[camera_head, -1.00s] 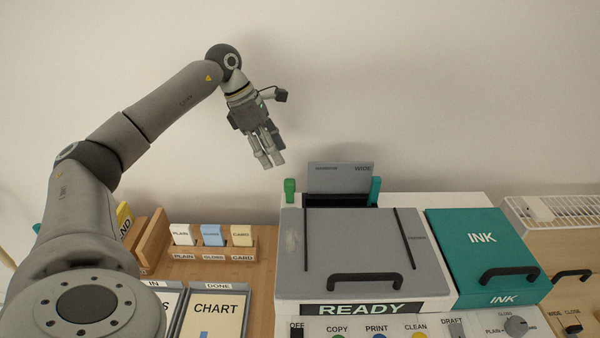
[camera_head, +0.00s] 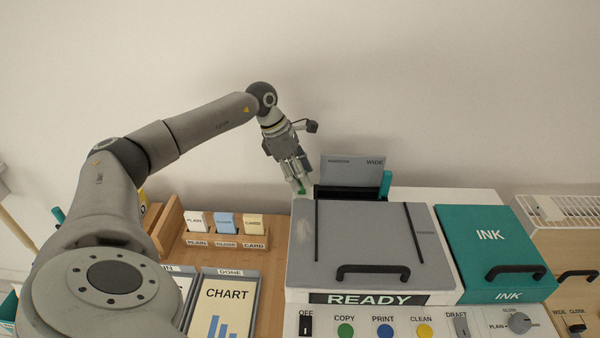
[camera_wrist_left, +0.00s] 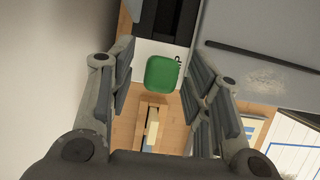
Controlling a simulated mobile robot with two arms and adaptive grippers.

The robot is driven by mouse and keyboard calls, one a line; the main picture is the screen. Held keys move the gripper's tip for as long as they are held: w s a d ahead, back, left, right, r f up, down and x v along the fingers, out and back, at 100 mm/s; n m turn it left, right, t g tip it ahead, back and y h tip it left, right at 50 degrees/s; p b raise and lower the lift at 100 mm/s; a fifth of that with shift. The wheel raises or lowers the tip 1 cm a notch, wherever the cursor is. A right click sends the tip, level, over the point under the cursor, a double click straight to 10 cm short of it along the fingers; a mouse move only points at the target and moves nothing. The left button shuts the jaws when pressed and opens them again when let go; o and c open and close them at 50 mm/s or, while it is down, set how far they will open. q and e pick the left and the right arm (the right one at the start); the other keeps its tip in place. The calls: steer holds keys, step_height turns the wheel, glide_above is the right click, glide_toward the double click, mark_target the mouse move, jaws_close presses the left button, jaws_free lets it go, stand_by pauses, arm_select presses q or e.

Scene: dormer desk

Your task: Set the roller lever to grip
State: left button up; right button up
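The green lever (camera_head: 301,187) stands at the back left corner of the printer, left of the paper feed. Its green top (camera_wrist_left: 161,74) shows in the left wrist view between the two fingers. My left gripper (camera_head: 300,183) points down at the lever, with its fingertips at the lever's height, and partly hides it. In the left wrist view the fingers (camera_wrist_left: 160,88) are spread, with a gap on each side of the green top. My right gripper is in neither view.
The grey printer lid (camera_head: 365,240) with a black handle lies right of the lever. The rear feed panel (camera_head: 352,170) and a teal guide (camera_head: 386,184) stand behind it. A card rack (camera_head: 225,243) is at the left. The teal INK cover (camera_head: 491,235) is at the right.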

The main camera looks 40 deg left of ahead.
arm_select(q)
steer(key=c, duration=0.9)
steer(key=shift+w+d+r+g+y+p, duration=0.15)
steer(key=shift+d+r+g+y+p, duration=0.2)
steer(key=shift+p, duration=0.6)
steer(key=shift+a+f+y, duration=0.1)
steer(key=shift+f+y, duration=0.2)
steer(key=shift+y, duration=0.05)
steer(key=o, duration=0.8)
steer(key=shift+w, duration=0.1)
steer(key=shift+c, duration=0.2)
steer(key=shift+o, duration=1.3)
steer(key=shift+w, duration=0.1)
